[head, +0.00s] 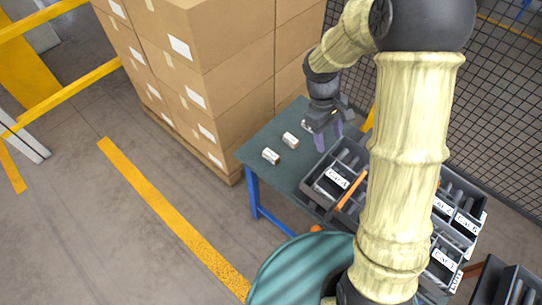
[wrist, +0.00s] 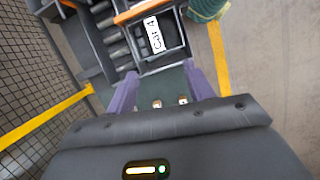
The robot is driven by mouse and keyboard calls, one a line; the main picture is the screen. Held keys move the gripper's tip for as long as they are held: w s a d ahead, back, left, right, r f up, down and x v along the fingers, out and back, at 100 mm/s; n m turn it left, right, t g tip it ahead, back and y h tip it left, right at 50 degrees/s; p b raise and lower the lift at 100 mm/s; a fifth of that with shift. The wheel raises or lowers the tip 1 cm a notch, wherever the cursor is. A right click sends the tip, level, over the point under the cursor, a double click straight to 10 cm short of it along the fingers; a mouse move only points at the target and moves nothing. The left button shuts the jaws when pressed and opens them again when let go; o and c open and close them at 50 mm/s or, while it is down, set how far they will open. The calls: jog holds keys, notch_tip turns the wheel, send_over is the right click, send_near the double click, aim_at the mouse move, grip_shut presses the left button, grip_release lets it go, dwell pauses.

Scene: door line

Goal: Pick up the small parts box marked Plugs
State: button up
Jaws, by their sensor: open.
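Several dark grey parts boxes with white labels stand in a dark rack on the table. The nearest to my gripper is a labelled box (head: 337,179), also in the wrist view (wrist: 157,45). Its label seems to read something like "Cat 4". More labelled boxes (head: 442,206) are at the right, partly behind my arm. I cannot read "Plugs" on any label. My gripper (head: 322,142) is open and empty, above the table at the left of the rack. Its purple fingers show in the wrist view (wrist: 161,82), pointing toward the labelled box.
The green-topped table (head: 262,143) has blue legs and carries two small pale blocks (head: 271,156) (head: 290,140). Stacked cartons (head: 215,80) rise behind its left side. A mesh fence (head: 500,90) is at the right. Floor with a yellow line (head: 170,213) is free at the left.

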jog(key=s+d+r+m+t+y, duration=0.1)
jog(key=s+d+r+m+t, duration=0.1)
jog(key=s+m, duration=0.2)
jog(key=s+d+r+m+t+y, duration=0.1)
jog(key=s+d+r+m+t, duration=0.1)
jog(key=s+m, duration=0.3)
jog(key=shift+s+d+r+t+y, duration=0.3)
jog(key=shift+s+d+r+y, duration=0.1)
jog(key=shift+s, duration=0.2)
jog(key=c, duration=0.4)
jog(key=shift+o, duration=0.2)
jog(key=shift+f, duration=0.1)
